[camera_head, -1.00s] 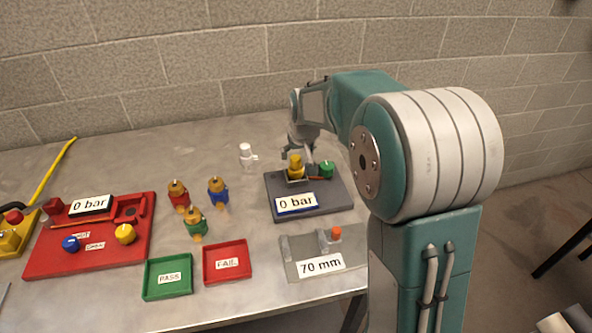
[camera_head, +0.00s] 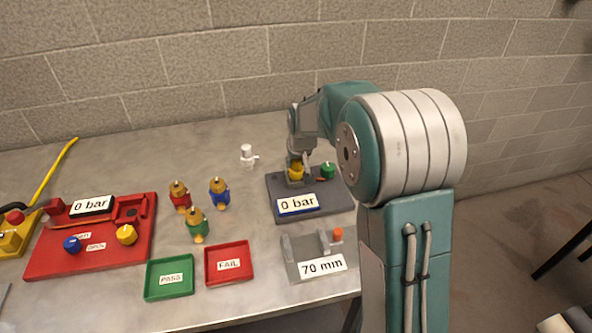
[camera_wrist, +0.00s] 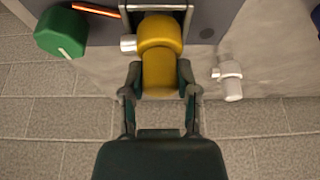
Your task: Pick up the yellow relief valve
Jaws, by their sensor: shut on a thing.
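The yellow relief valve (camera_wrist: 159,50) is at the upper middle of the wrist view, with a pale metal side outlet at its left. In the head view the yellow relief valve (camera_head: 296,166) is at the dark grey test stand (camera_head: 325,206), partly hidden by my gripper. My gripper (camera_wrist: 161,82) is shut on the lower yellow part, one finger on each side. In the head view my gripper (camera_head: 297,178) is over the back left of the stand. I cannot tell whether the valve touches the stand.
A green knob (camera_head: 327,170) is close right of my gripper on the stand. A white valve (camera_head: 248,155) stands behind left. Several brass-topped valves, a green PASS tray (camera_head: 150,290), a red FAIL tray (camera_head: 209,280) and a 70 mm gauge block (camera_head: 293,272) are nearer.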

